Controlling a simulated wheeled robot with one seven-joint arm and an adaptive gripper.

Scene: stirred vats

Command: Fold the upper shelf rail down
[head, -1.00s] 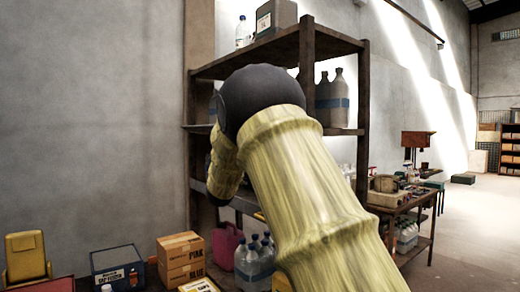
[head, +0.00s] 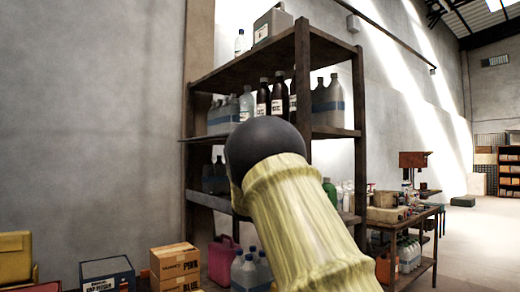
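The dark wooden shelf rack (head: 303,90) stands against the wall in the head view. A thin dark strip (head: 205,140) runs along the front of its upper middle shelf and sticks out a little past the left post; this may be the upper rail. A grey board (head: 208,200) lies along the front of the shelf below, perhaps the lower rail. My yellow arm with its black joint covers the right part of both. My gripper does not show; it is out of sight behind the arm or outside the picture.
Grey and brown bottles (head: 263,99) stand on the upper middle shelf behind the strip. Cartons (head: 175,267), a pink jug (head: 222,262) and clear bottles stand low in front. A cluttered workbench (head: 403,213) is at right, with open floor (head: 485,235) beyond.

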